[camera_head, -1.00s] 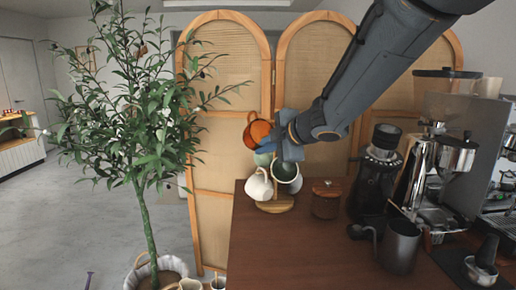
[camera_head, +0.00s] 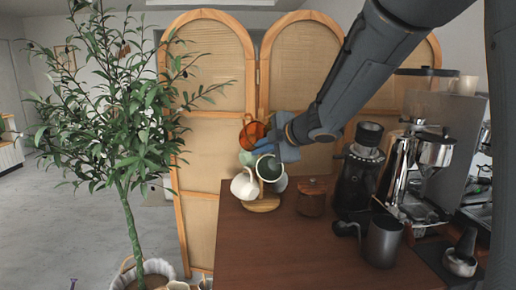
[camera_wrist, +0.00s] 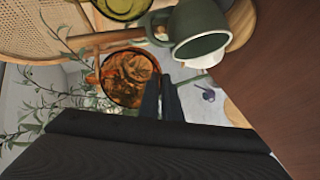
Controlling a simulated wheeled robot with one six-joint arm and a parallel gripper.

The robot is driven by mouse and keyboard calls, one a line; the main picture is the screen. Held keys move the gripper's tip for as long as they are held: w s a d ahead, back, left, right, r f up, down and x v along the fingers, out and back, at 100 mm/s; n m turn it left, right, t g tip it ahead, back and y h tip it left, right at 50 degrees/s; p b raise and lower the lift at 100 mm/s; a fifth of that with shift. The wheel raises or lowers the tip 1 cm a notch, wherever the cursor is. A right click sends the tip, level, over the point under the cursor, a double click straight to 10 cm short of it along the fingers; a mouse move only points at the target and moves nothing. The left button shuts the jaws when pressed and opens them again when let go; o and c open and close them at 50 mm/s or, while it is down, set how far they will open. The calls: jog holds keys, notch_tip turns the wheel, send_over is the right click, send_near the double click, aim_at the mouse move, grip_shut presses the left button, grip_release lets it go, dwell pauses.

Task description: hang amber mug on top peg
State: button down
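The amber mug (camera_head: 254,134), clear orange glass, is in the air at the upper part of the wooden mug tree (camera_head: 262,205). My gripper (camera_wrist: 162,98) looks shut on the mug's near side; the exact contact is hard to see. In the wrist view, the amber mug (camera_wrist: 128,80) shows its open mouth, with its handle to the left, away from the fingers. The tree's wooden post (camera_wrist: 108,38) passes just beside it. Whether the handle touches a peg cannot be told. In the head view, my blue wrist hides part of the tree's top.
A dark green mug (camera_head: 269,168) and a white mug (camera_head: 244,185) hang lower on the tree. A yellow-green glass mug (camera_wrist: 124,7) shows at the wrist view's top. A wooden jar (camera_head: 311,197) and a grinder (camera_head: 361,172) stand to the right. A leafy plant (camera_head: 115,130) is left.

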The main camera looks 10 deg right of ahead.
dwell(0.4)
jog(key=c, duration=1.9)
grip_release()
